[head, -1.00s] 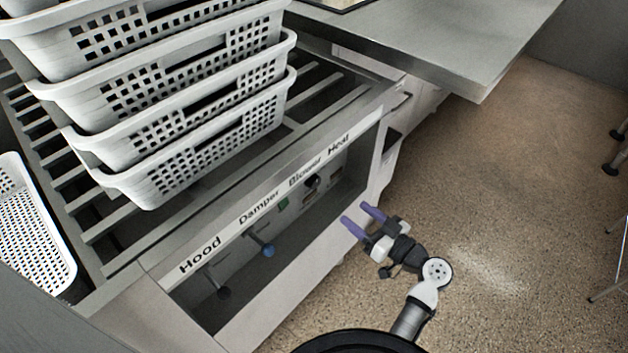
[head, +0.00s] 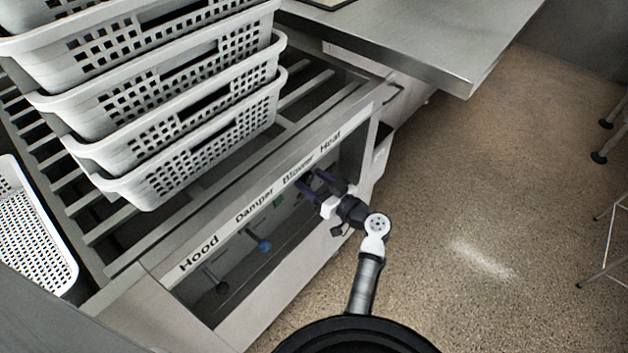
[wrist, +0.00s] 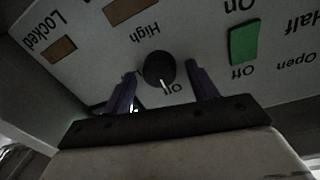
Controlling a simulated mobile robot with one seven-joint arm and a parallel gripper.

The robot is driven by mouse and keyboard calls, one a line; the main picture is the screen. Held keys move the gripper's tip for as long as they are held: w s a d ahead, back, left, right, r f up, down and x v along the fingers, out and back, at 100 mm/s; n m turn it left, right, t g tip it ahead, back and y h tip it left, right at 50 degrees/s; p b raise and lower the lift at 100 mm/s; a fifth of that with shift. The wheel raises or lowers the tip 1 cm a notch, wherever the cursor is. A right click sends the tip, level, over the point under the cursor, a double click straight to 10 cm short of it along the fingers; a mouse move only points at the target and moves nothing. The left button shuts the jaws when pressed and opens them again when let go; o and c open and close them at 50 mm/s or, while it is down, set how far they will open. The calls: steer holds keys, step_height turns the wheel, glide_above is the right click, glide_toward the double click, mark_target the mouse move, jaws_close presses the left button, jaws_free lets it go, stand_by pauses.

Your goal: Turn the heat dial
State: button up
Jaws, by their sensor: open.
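The heat dial (wrist: 158,66) is a round black knob with a white pointer line, on a grey panel in the wrist view. Its pointer points toward the "Off" lettering; "High" is on the dial's far side. My gripper (head: 312,183) is open, with its purple fingers in front of the control panel under the Blower and Heat labels. In the wrist view the fingers lie on either side of the dial, with gaps visible. Whether the tips reach the dial's depth is unclear. In the head view the gripper hides the dial.
A green switch (wrist: 243,40) is right of the dial in the wrist view. Hood knob (head: 221,287) and blue damper knob (head: 264,244) stick out left of my gripper. White baskets (head: 190,150) are stacked on slats above. The floor (head: 480,210) at right is open.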

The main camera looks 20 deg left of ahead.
steer(key=shift+c, duration=0.2)
steer(key=c, duration=0.9)
steer(key=shift+c, duration=0.2)
steer(key=shift+m, duration=0.3)
steer(key=m, duration=0.3)
steer(key=shift+m, duration=0.3)
steer(key=m+p, duration=0.1)
steer(key=m, duration=0.3)
steer(key=shift+w+r+p, duration=0.1)
steer(key=shift+p, duration=0.25)
steer(key=m+p, duration=0.3)
steer(key=m, duration=0.2)
steer(key=shift+d+m+g, duration=0.1)
steer(key=shift+m+g, duration=0.2)
steer(key=shift+g, duration=0.1)
steer(key=shift+w+m+p, duration=0.1)
steer(key=shift+m+p, duration=0.75)
steer(key=shift+m, duration=0.65)
